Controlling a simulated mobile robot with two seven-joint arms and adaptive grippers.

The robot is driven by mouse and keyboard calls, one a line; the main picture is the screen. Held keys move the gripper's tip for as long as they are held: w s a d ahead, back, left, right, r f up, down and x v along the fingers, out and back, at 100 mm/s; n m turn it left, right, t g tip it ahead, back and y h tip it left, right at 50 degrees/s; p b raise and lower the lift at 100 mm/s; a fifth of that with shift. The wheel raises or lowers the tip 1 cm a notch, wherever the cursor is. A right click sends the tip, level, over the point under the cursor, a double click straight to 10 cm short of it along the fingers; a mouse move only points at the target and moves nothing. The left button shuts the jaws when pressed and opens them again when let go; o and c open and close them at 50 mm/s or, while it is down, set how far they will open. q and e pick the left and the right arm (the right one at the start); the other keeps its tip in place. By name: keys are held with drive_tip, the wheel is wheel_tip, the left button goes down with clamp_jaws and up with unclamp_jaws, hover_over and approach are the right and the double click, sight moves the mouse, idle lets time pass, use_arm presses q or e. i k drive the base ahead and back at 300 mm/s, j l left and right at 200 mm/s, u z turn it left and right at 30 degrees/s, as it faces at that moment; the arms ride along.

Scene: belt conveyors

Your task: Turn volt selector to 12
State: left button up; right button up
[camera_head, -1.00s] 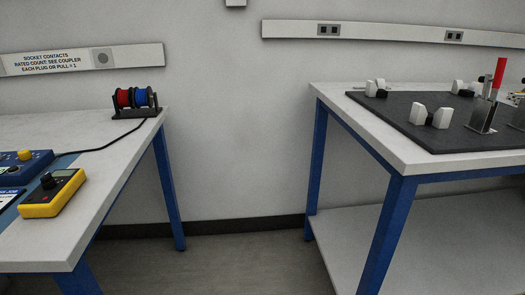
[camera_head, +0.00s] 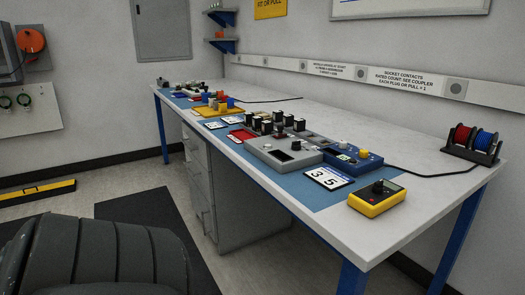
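A yellow handheld unit (camera_head: 376,199) with a black knob (camera_head: 378,187) lies near the bench's front right corner. No label naming a volt selector is readable, so I cannot tell which knob it is or its setting. Neither gripper is in view.
A white card reading "3 5" (camera_head: 328,178) lies in front of the blue box. Red and blue spools (camera_head: 472,140) stand on a rack at the right end. A drawer cabinet (camera_head: 213,190) is under the bench. Clear floor (camera_head: 268,262) lies before it.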

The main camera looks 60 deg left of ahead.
sight(296, 145)
drive_tip(key=u, duration=1.75)
